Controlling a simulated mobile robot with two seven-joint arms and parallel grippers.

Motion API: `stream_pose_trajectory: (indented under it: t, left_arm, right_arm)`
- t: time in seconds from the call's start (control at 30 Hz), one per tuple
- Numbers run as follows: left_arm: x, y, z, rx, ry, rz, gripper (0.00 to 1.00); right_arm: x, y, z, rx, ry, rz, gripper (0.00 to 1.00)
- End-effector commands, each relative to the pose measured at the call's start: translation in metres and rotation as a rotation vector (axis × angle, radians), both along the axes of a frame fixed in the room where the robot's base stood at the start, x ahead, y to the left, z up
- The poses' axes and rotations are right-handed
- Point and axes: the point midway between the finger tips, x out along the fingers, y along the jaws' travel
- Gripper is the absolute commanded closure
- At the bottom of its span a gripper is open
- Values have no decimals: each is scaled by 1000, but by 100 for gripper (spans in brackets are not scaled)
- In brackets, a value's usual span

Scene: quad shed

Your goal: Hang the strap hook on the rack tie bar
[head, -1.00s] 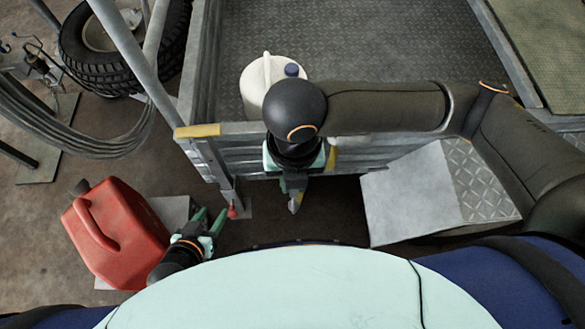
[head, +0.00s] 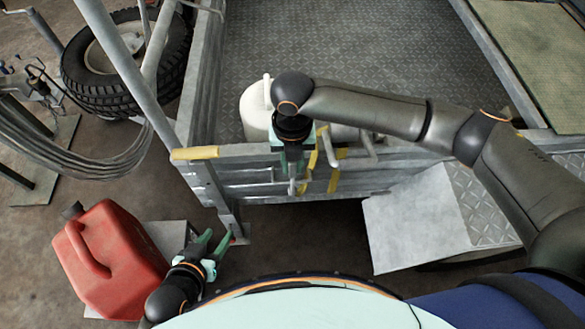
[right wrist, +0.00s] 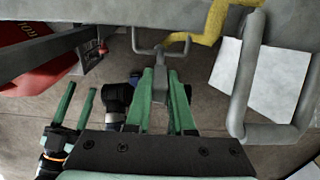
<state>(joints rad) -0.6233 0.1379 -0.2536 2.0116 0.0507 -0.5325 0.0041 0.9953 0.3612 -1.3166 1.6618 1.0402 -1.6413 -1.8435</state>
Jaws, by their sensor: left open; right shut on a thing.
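My right gripper (head: 293,178) is shut on a grey metal piece that I take for the strap hook. It hangs at the outer side of the rack's front rail (head: 235,160). In the right wrist view, the strap hook (right wrist: 160,75) rises between the fingers and has a forked, U-shaped end near the rail. A grey tube loop (right wrist: 242,100), possibly the tie bar, stands to its right; the loop also shows in the head view (head: 367,145). I cannot tell whether hook and bar touch. My left gripper (head: 222,244) is open and empty, low beside the rack's corner post.
A red fuel can (head: 110,260) stands at the left. A white jug (head: 257,110) stands on the rack deck behind the right gripper. A tread-plate step (head: 470,205) is at the right; a tyre (head: 120,60) lies far left.

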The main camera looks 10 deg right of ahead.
Motion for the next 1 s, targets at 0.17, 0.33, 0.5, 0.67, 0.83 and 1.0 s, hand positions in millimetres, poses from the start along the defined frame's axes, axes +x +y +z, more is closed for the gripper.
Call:
stream_pose_trajectory:
  t: [0.17,0.33,0.5,0.67,0.83,1.0]
  left_arm:
    - [0,0,1,2,2,-4,50]
    - [1,0,4,1,-5,-3,50]
    - [0,0,2,2,-4,-2,50]
    - [-3,1,-2,3,4,-2,50]
    - [-6,1,-4,4,11,-2,50]
    - [-6,2,-4,5,14,-1,50]
  right_arm:
    - [9,-2,-21,-1,4,-1,100]
    - [9,-2,-37,-1,0,0,100]
    - [10,-2,-38,0,-1,1,100]
    - [9,-2,-40,0,0,0,100]
    - [9,-1,-42,0,0,1,69]
    - [9,-2,-42,0,0,1,50]
